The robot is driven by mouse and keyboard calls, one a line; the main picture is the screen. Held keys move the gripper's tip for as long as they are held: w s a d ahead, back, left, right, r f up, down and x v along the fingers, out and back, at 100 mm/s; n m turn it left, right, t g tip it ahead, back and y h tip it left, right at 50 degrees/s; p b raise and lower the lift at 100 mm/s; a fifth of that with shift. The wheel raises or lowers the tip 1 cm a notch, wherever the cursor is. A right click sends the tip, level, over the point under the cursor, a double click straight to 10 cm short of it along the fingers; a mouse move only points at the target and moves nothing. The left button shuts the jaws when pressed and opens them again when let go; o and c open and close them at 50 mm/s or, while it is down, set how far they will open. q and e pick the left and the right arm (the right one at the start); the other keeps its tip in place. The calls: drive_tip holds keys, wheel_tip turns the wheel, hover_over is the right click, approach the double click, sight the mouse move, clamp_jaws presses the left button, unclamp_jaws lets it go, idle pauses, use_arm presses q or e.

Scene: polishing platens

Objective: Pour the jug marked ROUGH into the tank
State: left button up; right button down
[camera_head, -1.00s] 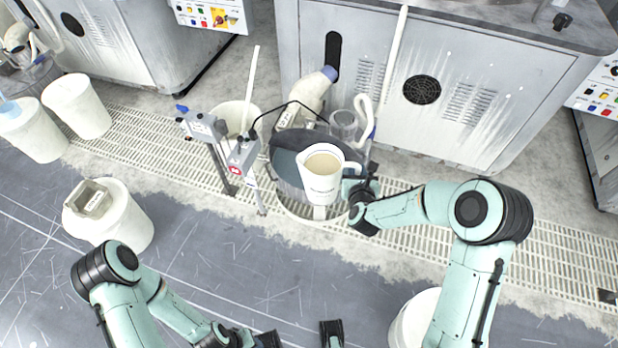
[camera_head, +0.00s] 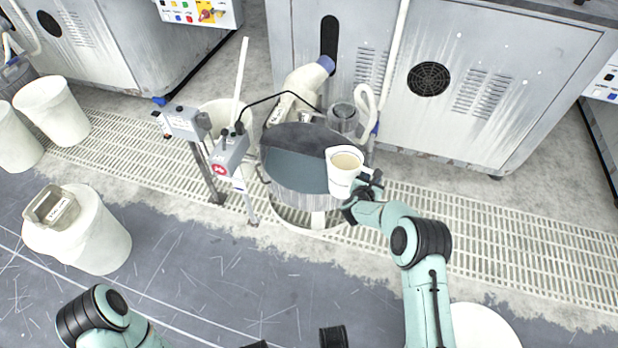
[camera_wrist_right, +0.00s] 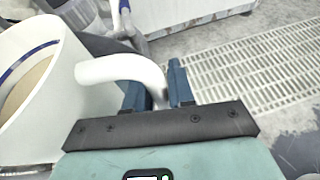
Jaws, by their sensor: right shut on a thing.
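The white jug (camera_head: 341,182), with beige liquid in it, is upright at the right rim of the round grey tank (camera_head: 283,178). Its marking cannot be read. My right gripper (camera_head: 364,190) is shut on the jug's handle, on the jug's right side. In the right wrist view, the fingers (camera_wrist_right: 154,86) close around the white handle (camera_wrist_right: 125,70), with the jug's body (camera_wrist_right: 45,115) at the left. The tank's opening shows grey-blue inside. My left gripper (camera_head: 293,342) is at the bottom edge, mostly cut off, its dark fingertips wide apart with nothing seen between them.
A post-mounted grey control box (camera_head: 229,155) stands left of the tank. A white bucket (camera_head: 95,240) bears a grey container (camera_head: 50,207). Another white bucket (camera_head: 480,325) stands at lower right.

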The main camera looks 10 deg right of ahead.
use_arm(q)
drive_tip(key=f+b, duration=0.1)
drive_tip(key=w+f+b, duration=0.1)
drive_tip(key=f+b, duration=0.1)
drive_tip(key=shift+w+d+f, duration=0.15)
drive_tip(key=shift+w+f, duration=0.05)
drive_tip(key=shift+f, duration=0.05)
use_arm(e)
drive_tip(key=shift+m+h, duration=0.5)
drive_tip(key=shift+m, duration=0.1)
drive_tip(key=f, duration=0.1)
drive_tip(key=w+d+f, duration=0.1)
drive_tip(key=w+f, duration=0.1)
drive_tip(key=f, duration=0.1)
drive_tip(key=shift+w+d+f, duration=0.1)
drive_tip(key=shift+w+d, duration=0.05)
drive_tip(key=shift+d, duration=0.2)
